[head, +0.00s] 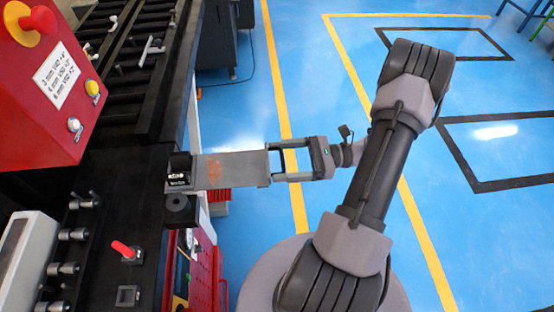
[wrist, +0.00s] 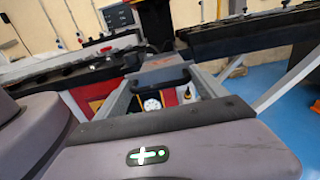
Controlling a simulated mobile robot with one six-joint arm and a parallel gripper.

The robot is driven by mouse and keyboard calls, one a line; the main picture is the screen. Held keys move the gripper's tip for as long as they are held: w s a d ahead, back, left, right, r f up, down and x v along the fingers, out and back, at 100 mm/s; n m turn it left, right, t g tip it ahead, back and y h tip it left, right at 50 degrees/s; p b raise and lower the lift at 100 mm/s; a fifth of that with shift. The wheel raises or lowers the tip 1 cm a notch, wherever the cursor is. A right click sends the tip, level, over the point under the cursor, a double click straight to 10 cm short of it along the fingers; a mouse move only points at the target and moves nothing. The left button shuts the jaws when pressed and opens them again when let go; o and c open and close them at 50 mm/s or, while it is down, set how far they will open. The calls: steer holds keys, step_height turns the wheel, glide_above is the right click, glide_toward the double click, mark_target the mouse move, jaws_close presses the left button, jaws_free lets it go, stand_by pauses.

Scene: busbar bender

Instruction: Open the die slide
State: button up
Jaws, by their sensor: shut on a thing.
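The die slide (head: 235,169) is a flat grey plate with an orange-brown mark, jutting to the right from the black machine bed in the head view. Its left end meets a small black block (head: 179,168) at the bed edge. My gripper (head: 271,163) is at the plate's outer right end, with one finger near each corner, shut on it. In the wrist view the two fingers reach forward on both sides of a dark handle-like bar (wrist: 160,81), with the grey plate (wrist: 165,72) behind it. The exact contact at the fingertips is too small to see.
A red control box (head: 50,80) with an emergency stop stands at the upper left. The bed (head: 120,200) carries several metal pins and a red-handled lever (head: 126,250). A red tool cabinet (head: 205,270) stands below the plate. Blue floor to the right is open.

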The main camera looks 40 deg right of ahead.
steer(key=shift+w+d, duration=0.1)
steer(key=o, duration=1.8)
steer(key=p+v, duration=0.2)
steer(key=v, duration=1.5)
steer(key=shift+d+p, duration=0.15)
steer(key=shift+p, duration=0.25)
